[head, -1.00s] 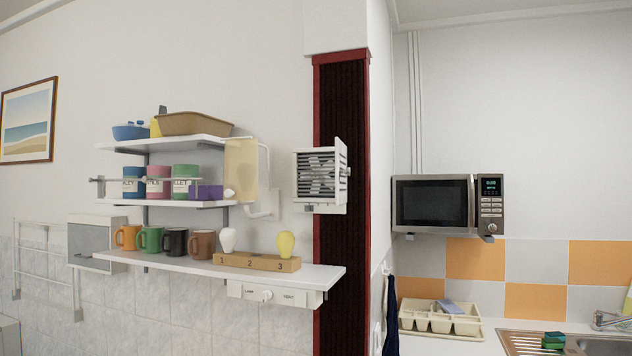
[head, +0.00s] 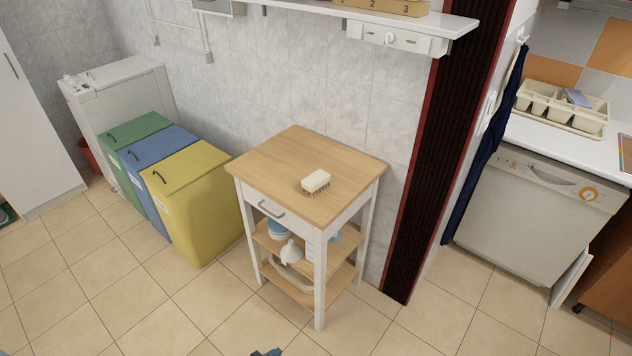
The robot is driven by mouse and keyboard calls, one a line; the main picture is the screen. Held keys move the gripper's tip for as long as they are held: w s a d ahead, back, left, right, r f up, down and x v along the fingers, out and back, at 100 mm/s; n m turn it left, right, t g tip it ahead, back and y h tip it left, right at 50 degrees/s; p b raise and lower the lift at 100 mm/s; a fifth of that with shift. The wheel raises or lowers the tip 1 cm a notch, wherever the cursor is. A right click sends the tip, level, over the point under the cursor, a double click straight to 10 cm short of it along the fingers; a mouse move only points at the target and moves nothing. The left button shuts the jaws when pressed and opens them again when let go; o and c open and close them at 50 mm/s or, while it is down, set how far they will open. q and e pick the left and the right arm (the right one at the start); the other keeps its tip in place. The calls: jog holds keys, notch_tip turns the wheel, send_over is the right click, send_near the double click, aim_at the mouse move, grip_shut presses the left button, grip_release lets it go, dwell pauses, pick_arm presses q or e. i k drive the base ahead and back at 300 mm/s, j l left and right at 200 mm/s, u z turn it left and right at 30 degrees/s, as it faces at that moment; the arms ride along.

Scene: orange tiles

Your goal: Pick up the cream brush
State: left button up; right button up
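The cream brush (head: 316,180) lies on the wooden top of a small white-legged trolley table (head: 285,155), right of the middle of the top. Its cream back faces up and its bristles point down onto the wood. Nothing touches it from the sides and it is fully visible. Neither of my grippers can be made out in the head view. A small dark piece shows at the bottom edge; I cannot tell what it is.
Yellow (head: 190,200), blue (head: 155,160) and green (head: 135,130) bins stand left of the trolley. A wall shelf (head: 455,22) overhangs behind it. A dishwasher (head: 535,205) is at right. Tiled floor (head: 185,305) in front is clear.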

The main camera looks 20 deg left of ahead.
aim_at(312, 183)
jog(key=z, duration=0.55)
jog(key=j+z, duration=1)
jog(key=k+j+z, duration=0.15)
jog(key=j, duration=0.2)
jog(key=k+j+z, duration=0.15)
jog(key=j, duration=0.15)
jog(key=k+j+z, duration=0.15)
jog(key=j, duration=0.15)
jog(key=k+j, duration=0.15)
jog(key=j, duration=0.2)
jog(key=k+j, duration=0.1)
jog(key=j, duration=0.25)
jog(key=k+j+z, duration=0.1)
jog(key=j, duration=0.25)
